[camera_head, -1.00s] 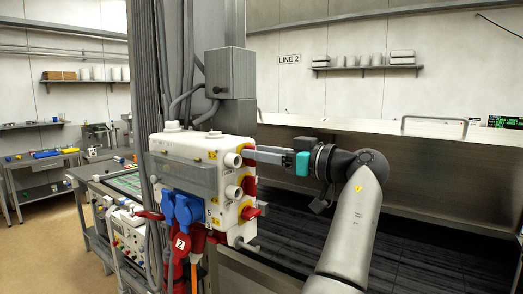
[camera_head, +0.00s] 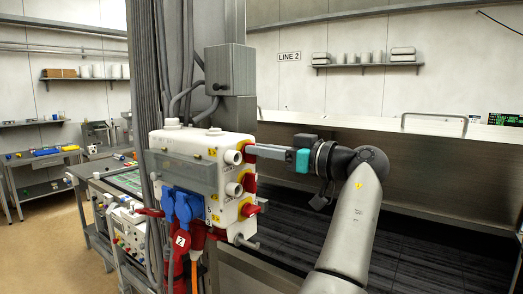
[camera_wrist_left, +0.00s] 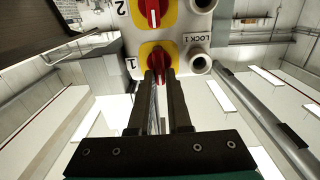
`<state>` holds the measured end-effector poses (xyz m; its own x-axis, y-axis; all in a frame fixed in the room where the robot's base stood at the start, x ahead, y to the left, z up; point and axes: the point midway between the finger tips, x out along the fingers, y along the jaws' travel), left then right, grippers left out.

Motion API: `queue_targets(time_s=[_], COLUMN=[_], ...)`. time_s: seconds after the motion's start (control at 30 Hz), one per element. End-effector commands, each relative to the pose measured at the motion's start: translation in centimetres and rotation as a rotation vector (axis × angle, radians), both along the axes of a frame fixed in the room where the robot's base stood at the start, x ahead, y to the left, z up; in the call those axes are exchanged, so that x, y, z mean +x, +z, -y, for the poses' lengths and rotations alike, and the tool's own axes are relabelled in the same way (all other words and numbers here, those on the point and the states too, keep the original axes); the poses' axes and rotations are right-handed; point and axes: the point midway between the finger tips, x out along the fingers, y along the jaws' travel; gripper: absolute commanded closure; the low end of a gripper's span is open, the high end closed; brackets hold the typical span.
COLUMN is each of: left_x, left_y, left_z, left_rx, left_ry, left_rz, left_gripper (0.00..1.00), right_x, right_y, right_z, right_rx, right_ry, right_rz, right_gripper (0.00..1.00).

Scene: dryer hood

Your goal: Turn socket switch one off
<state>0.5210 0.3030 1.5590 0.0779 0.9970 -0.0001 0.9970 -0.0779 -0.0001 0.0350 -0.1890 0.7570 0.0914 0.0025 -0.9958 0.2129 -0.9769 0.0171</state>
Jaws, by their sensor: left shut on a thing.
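The socket box (camera_head: 205,165) is white, mounted on a grey column, with several red rotary switches on its right side. Switch one (camera_wrist_left: 157,59) has a red handle on a yellow plate with a "1" beside it in the left wrist view. Switch two (camera_wrist_left: 153,12) is at the top of that view, its handle upright in the picture. My left gripper (camera_wrist_left: 160,78) is shut on the red handle of switch one; the fingertips hide part of it. In the head view the left gripper (camera_head: 256,150) reaches the topmost switch from the right. My right gripper is not in view.
Blue plugs (camera_head: 185,207) and a red plug (camera_head: 181,240) hang at the box's front. A white socket tube (camera_wrist_left: 200,64) sits beside switch one, near a "LOCK 1" label. The steel hood counter (camera_head: 420,225) runs behind my arm.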

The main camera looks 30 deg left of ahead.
Motion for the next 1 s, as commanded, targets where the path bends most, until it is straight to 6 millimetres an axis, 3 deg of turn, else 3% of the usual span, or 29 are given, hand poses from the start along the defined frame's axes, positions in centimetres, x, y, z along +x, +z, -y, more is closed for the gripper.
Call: queue_targets(time_s=[0.37,0.7,1.0], left_x=[-0.2,-0.5,-0.8], left_y=[-0.3,-0.5,-0.5], left_z=[0.0,0.0,0.0], left_rx=[-0.009,-0.030,-0.053], left_ry=[0.001,0.000,0.001], left_rz=[0.123,0.415,0.698], left_gripper=[1.00,1.00,1.00], right_x=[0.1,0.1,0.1], right_y=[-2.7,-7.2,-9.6], right_z=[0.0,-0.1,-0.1], right_rx=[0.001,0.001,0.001], right_ry=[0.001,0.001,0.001], right_rz=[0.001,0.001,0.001], right_gripper=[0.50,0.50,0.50])
